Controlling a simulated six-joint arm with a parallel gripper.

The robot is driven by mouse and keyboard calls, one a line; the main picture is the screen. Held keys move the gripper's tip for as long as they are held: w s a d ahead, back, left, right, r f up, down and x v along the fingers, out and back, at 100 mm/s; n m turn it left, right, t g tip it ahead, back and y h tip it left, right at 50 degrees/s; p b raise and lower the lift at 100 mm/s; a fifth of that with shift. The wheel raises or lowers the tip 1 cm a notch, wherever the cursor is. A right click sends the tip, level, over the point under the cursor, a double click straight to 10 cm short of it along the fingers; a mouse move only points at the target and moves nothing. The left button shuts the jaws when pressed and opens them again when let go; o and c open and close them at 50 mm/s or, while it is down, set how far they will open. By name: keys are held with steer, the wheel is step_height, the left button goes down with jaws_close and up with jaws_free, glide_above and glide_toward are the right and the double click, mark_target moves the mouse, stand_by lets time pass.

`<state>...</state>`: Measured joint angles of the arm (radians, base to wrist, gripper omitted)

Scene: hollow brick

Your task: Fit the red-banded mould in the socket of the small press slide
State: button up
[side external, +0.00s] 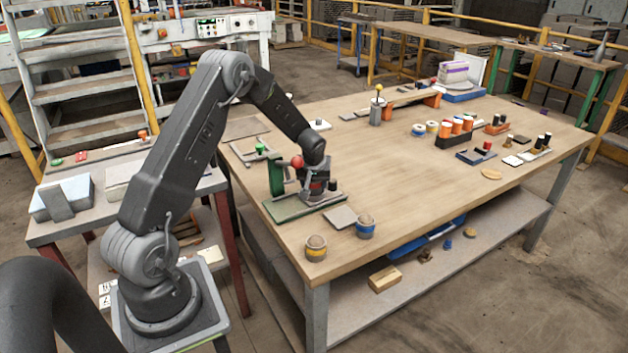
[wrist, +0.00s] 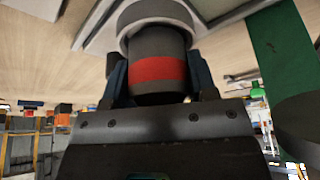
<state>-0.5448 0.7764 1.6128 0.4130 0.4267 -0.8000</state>
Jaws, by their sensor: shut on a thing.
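The red-banded mould (wrist: 157,46) is a dark cylinder with a wide red band, in the wrist view. My gripper (wrist: 158,72) has a finger on each side of it and is shut on it. The mould's far end meets a pale grey ring, the socket (wrist: 128,24). I cannot tell how deep the end sits in it. In the side view my gripper (side external: 316,184) is low over the small press, beside its green upright (side external: 276,174) and above its green base (side external: 290,210). The arm and gripper hide most of the mould there.
A red ball knob (side external: 297,162) is close to the left of my gripper. A grey plate (side external: 340,217) and two round-topped pots, one yellow-banded (side external: 316,248) and one blue (side external: 366,227), stand near the front edge. The middle of the wooden table (side external: 440,200) is clear.

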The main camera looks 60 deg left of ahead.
steer(key=shift+s+f, duration=0.25)
steer(key=shift+f, duration=0.3)
stand_by(0.9)
steer(key=shift+r, duration=0.35)
steer(key=shift+w+r, duration=0.1)
steer(key=shift+r, duration=0.25)
steer(key=shift+w, duration=0.15)
steer(key=shift+r, duration=0.35)
stand_by(0.4)
